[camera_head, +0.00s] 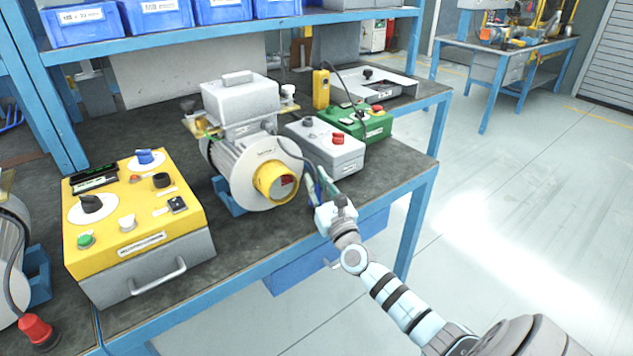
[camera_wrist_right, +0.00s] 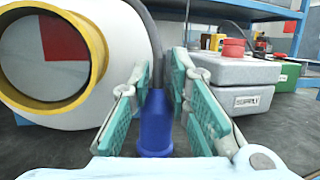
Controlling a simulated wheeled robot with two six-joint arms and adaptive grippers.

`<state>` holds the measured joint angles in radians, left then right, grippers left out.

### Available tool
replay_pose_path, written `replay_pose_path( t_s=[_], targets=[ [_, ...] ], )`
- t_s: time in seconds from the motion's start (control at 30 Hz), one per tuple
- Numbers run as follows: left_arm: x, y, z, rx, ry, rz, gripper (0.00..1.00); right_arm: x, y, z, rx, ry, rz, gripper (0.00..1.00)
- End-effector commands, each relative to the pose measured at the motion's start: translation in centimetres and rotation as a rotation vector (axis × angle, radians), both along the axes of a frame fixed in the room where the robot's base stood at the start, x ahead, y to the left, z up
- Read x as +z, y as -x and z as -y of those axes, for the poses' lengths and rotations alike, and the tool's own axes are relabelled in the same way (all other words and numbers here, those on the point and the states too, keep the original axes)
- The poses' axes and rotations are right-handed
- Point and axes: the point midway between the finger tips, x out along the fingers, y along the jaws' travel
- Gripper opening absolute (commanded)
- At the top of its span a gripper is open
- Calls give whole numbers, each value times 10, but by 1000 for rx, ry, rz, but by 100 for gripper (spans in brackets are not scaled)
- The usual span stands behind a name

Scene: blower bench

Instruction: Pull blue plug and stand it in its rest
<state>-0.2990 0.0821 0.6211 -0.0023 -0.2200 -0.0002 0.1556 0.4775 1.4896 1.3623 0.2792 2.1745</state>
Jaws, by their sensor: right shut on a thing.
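My right gripper (camera_head: 322,188) is at the front edge of the bench, just right of the blower (camera_head: 250,160) with the yellow outlet ring. In the right wrist view the pads of my right gripper (camera_wrist_right: 163,80) are shut on the blue plug (camera_wrist_right: 155,128). The plug's blue body shows low between the teal pads, with a dark cable running up from it beside the blower housing. In the head view the plug is mostly hidden by the gripper. I cannot make out the plug's rest or a socket. My left gripper is not in view.
A yellow control box (camera_head: 135,215) stands left of the blower. A red plug (camera_head: 38,332) is at the lower left. Blue bins (camera_head: 155,18) line the shelf.

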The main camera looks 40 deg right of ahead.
Motion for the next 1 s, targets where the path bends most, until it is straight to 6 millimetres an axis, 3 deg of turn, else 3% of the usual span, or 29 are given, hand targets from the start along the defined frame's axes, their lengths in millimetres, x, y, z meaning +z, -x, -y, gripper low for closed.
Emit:
replay_pose_path(
  t_s=[0.47,0.5,0.63,1.0],
  targets=[
    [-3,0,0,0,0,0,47,-4,0,0,0,0,-1,0],
    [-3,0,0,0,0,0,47,-4,0,0,0,0,-1,22],
    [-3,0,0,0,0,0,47,-4,0,0,0,0,-1,41],
    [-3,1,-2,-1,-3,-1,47,-6,8,-2,-1,2,-1,41]
  ],
)
